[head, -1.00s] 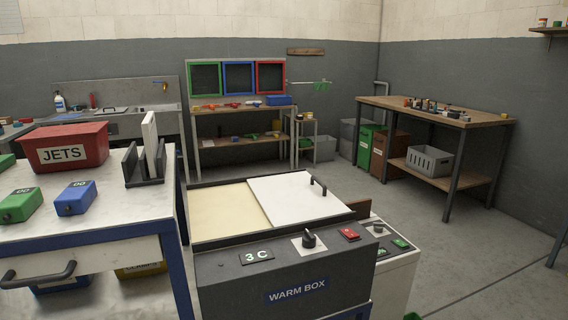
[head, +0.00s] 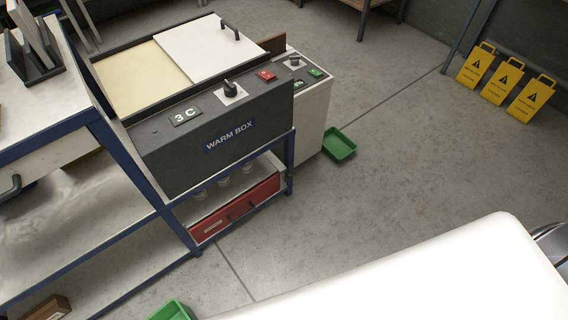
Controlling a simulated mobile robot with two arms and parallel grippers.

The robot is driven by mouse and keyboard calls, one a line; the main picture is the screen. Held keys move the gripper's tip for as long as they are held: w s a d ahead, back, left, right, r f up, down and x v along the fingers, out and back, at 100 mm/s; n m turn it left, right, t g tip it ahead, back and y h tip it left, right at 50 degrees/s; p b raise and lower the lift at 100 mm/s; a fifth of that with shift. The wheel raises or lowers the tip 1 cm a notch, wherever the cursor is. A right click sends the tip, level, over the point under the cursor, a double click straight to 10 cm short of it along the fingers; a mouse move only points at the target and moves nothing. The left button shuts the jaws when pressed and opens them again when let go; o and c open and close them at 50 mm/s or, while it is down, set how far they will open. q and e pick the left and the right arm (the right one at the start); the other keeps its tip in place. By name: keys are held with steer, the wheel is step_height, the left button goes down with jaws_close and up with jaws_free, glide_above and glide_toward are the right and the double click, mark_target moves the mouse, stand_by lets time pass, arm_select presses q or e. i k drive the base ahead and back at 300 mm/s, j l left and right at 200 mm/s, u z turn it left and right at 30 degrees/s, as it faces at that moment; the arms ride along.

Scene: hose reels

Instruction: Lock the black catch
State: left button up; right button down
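A red case or drawer (head: 236,209) sits on the low shelf under the warm box (head: 215,140). Its front has a pale label and small dark fittings; I cannot tell whether one of them is the black catch or how it is set. A black knob (head: 231,88) stands on a white plate on the warm box's sloped front. Neither of my grippers shows. A large white rounded part, apparently my own arm, fills the lower right.
A blue-framed bench (head: 108,137) stands at the left. A green tray (head: 339,145) lies on the floor beside the white cabinet (head: 313,110), and another green bin (head: 173,311) is at the bottom edge. Yellow warning signs (head: 503,80) lean at the right wall. The middle floor is clear.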

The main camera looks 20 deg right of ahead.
mark_target(289, 175)
steer(key=i+l+u, duration=0.15)
steer(key=l, duration=0.65)
steer(key=i+l+u, duration=0.15)
steer(key=i+l, duration=0.15)
steer(key=l, duration=0.55)
steer(key=i+l+u, duration=0.15)
steer(key=l, duration=0.65)
steer(key=i+l+u, duration=0.15)
steer(key=l, duration=0.7)
steer(key=l+u, duration=0.15)
steer(key=l, duration=0.7)
